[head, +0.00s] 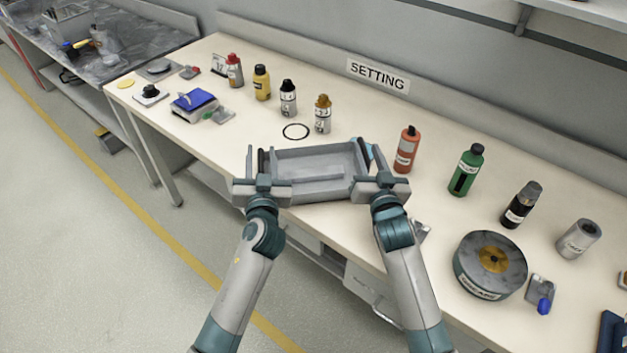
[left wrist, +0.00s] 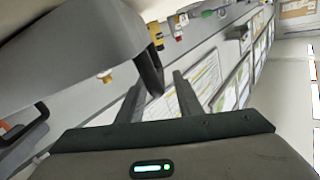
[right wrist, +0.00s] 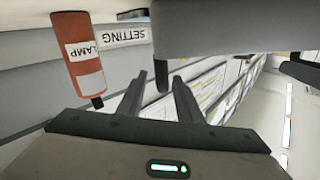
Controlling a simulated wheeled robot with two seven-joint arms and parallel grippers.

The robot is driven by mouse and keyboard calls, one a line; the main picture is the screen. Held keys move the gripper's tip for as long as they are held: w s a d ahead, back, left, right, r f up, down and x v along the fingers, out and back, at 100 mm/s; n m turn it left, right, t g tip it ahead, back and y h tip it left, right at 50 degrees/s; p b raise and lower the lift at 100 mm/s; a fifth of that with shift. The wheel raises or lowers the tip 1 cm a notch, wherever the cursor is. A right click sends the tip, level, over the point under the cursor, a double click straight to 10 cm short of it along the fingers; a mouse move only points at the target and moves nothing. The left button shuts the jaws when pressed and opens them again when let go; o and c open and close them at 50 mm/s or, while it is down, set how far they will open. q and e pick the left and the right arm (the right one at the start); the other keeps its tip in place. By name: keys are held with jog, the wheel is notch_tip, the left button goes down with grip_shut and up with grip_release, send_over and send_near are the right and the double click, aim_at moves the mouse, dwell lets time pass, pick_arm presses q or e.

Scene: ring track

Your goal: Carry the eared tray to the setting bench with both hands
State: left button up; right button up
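The grey, open-topped eared tray (head: 318,188) is at the front edge of the setting bench (head: 225,145), between my two grippers. I cannot tell whether it rests on the top. My left gripper (head: 256,162) is at its left end; in the left wrist view a dark ear (left wrist: 150,75) lies between the parted fingers (left wrist: 160,88). My right gripper (head: 366,158) is at its right end; in the right wrist view the other dark ear (right wrist: 160,75) shows between parted fingers (right wrist: 160,85), with gaps beside it. The tray looks empty and roughly level.
A black ring outline (head: 296,132) lies behind the tray. Several bottles stand at the back, including an orange one (head: 406,150) and a green one (head: 467,170) right of the tray. A round tin (head: 478,282) is front right. A blue-topped box (head: 194,104) is left.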

pick_arm(q)
jog(key=s+d, duration=0.1)
jog(key=s, duration=0.8)
jog(key=shift+s+d, duration=0.35)
jog(key=shift+s, duration=0.05)
pick_arm(e)
jog(key=s+d, duration=0.2)
jog(key=s, duration=0.9)
jog(key=shift+s, duration=0.4)
